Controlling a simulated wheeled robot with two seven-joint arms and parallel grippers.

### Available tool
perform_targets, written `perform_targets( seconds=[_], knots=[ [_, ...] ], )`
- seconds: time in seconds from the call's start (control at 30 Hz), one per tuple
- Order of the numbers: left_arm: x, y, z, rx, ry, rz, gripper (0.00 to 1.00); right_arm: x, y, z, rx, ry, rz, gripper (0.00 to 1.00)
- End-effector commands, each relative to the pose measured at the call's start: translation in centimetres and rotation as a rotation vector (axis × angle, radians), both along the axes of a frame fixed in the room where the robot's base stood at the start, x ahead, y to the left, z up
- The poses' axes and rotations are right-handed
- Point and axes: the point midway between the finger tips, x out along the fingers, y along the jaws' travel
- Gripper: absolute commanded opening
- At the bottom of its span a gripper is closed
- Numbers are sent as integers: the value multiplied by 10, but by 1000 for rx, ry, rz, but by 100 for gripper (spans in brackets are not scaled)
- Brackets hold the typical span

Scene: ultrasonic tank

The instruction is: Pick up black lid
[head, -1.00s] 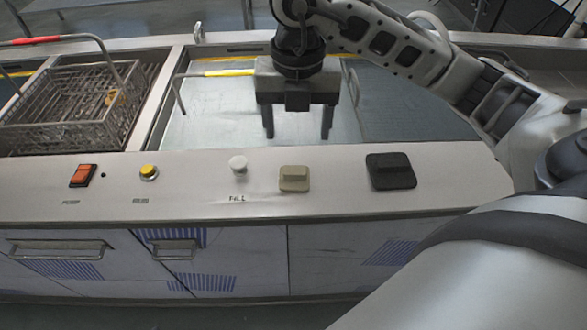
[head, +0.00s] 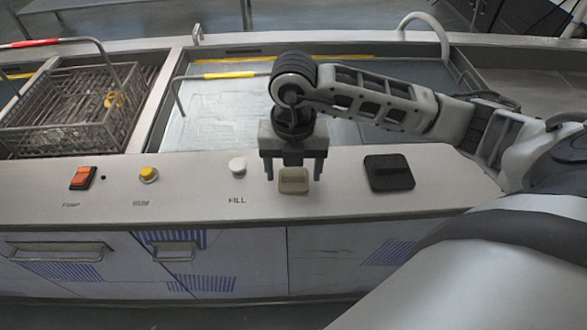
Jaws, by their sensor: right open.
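The black lid (head: 389,173) lies flat on the front panel of the tank unit, right of centre, with a raised bar handle on top. A smaller beige lid (head: 293,181) with a similar handle lies to its left. My right gripper (head: 293,175) points down with its two fingers apart, one on each side of the beige lid in the picture. It is empty and left of the black lid. I cannot tell its exact height above the panel. My left gripper is out of view.
The panel (head: 440,195) carries an orange switch (head: 83,178), a yellow button (head: 148,174) and a white button (head: 237,167). A wire basket (head: 70,112) sits in the left basin. A basin with clear liquid (head: 215,115) lies behind the panel. Cabinet doors are below.

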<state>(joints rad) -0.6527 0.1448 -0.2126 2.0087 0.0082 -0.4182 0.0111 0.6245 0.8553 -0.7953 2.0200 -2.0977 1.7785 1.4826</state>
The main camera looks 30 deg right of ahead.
Motion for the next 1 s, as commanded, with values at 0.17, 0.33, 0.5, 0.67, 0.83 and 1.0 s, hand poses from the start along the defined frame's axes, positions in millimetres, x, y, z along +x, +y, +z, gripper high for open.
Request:
perform_targets(
  seconds=[0.17,0.33,0.5,0.67,0.83,1.0],
  knots=[
    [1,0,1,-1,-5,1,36,0,0,0,0,0,1,40],
    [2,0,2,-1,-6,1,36,0,0,1,1,-2,1,8],
    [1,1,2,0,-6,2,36,0,0,1,1,-2,1,8],
    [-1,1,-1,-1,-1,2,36,1,0,7,2,-4,1,8],
    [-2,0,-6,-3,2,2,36,2,0,25,1,-7,1,8],
    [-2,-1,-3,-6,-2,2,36,-15,20,62,6,-9,9,8]
  ],
)
